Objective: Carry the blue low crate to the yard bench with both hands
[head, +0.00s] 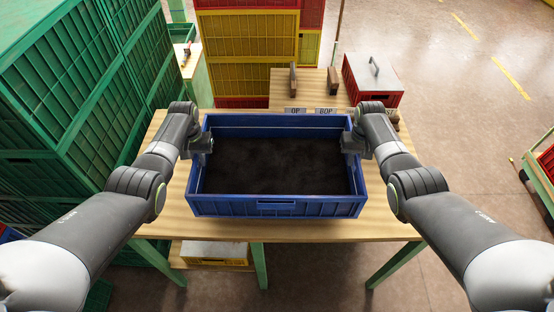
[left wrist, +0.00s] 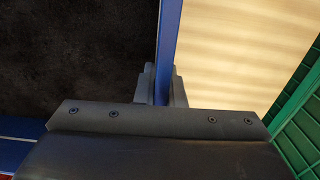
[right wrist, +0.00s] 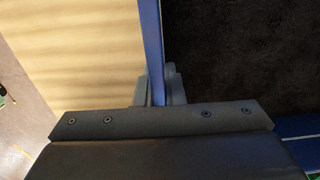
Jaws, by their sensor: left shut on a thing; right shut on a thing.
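The blue low crate (head: 276,208) is in the middle of the head view, over a light wooden bench (head: 390,226). Its inside is dark, as if filled or lined with something black. My left gripper (head: 204,143) is shut on its left wall, and the wall (left wrist: 170,50) runs between the fingers in the left wrist view. My right gripper (head: 352,143) is shut on its right wall, which also shows between the fingers in the right wrist view (right wrist: 152,50). I cannot tell whether the crate's underside touches the bench.
Stacked green crates (head: 90,90) stand close on the left. Yellow and red crates (head: 247,65) stand behind. A red box with a handle (head: 372,85), wooden blocks and small label plates (head: 325,111) are at the back right. A yellow crate (head: 215,258) is under the bench. Open floor lies right.

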